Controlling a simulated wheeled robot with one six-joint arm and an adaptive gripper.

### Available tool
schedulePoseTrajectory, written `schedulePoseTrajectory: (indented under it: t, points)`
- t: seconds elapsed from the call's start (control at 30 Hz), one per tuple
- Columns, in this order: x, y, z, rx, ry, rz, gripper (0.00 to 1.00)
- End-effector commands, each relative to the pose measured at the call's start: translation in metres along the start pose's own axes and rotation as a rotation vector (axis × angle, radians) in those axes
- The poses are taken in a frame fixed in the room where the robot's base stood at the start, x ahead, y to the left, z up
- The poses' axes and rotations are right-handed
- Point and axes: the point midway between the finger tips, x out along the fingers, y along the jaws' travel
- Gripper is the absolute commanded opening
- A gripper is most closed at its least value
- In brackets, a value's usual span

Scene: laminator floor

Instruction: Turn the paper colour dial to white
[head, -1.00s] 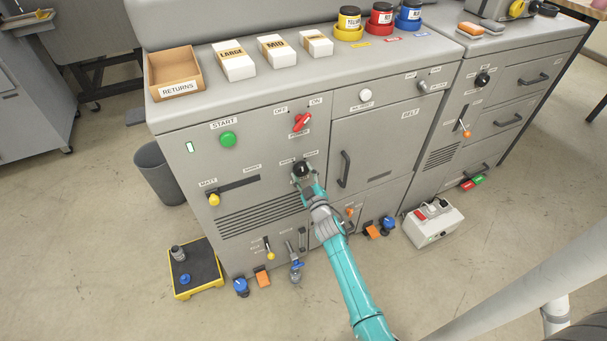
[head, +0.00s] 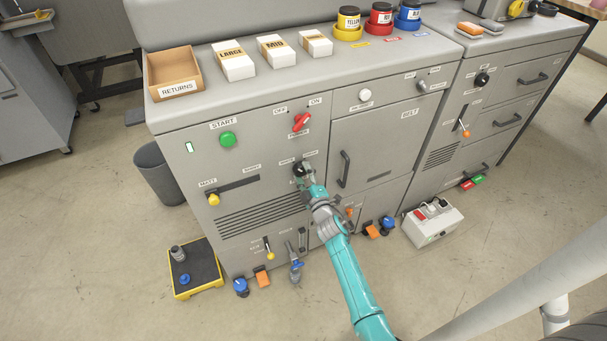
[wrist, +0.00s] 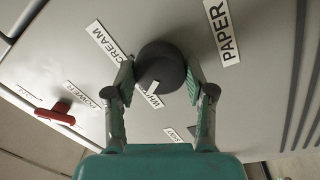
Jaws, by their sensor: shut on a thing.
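The paper colour dial is a round black knob (head: 298,170) on the front of the grey machine. In the wrist view the knob (wrist: 160,66) sits between the two fingers of my gripper (wrist: 160,82). The gripper is shut on it, one finger on each side. A small pale pointer mark (wrist: 153,87) on the knob faces the WHITE label (wrist: 150,97), which is partly covered. The CREAM label (wrist: 106,41) is to the upper left and the PAPER label (wrist: 222,32) to the upper right. My gripper (head: 303,178) also shows in the head view.
A red switch (head: 301,122) is above the dial, and a green START button (head: 228,138) is to its upper left. A door handle (head: 344,169) stands out close to the right. A yellow-knobbed slider (head: 213,199) is at the left.

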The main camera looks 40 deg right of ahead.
Motion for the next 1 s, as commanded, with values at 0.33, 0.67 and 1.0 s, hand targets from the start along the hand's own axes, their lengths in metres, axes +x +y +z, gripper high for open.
schedulePoseTrajectory:
  t: [0.33, 0.67, 1.0]
  points:
    - [0.000, -0.001, -0.001, -0.003, 0.002, -0.001, 0.59]
    - [0.000, 0.000, 0.000, -0.001, 0.000, -0.001, 0.80]
    - [-0.025, -0.002, 0.000, -0.001, -0.001, -0.002, 0.80]
